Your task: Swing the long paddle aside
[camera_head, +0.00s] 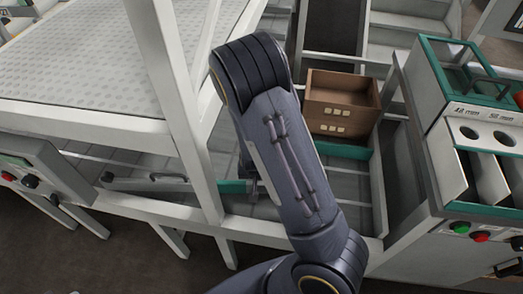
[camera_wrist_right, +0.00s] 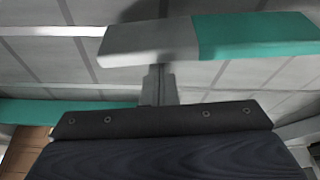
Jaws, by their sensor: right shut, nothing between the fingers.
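The long paddle (camera_head: 150,184) lies low across the grey roller bed at the left of the head view, with a teal stretch (camera_head: 234,187) towards my right arm. In the right wrist view its grey end and teal part (camera_wrist_right: 255,36) cross the upper half. My right gripper (camera_wrist_right: 160,80) is shut and empty, its fingertips at the paddle's near edge. I cannot tell whether they touch it. In the head view my right forearm hides most of the gripper and the paddle's far end. My left gripper is not in view.
A white frame post (camera_head: 186,120) rises close left of my arm. A sizing unit (camera_head: 478,150) stands at the right, and a control box (camera_head: 40,172) at the left.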

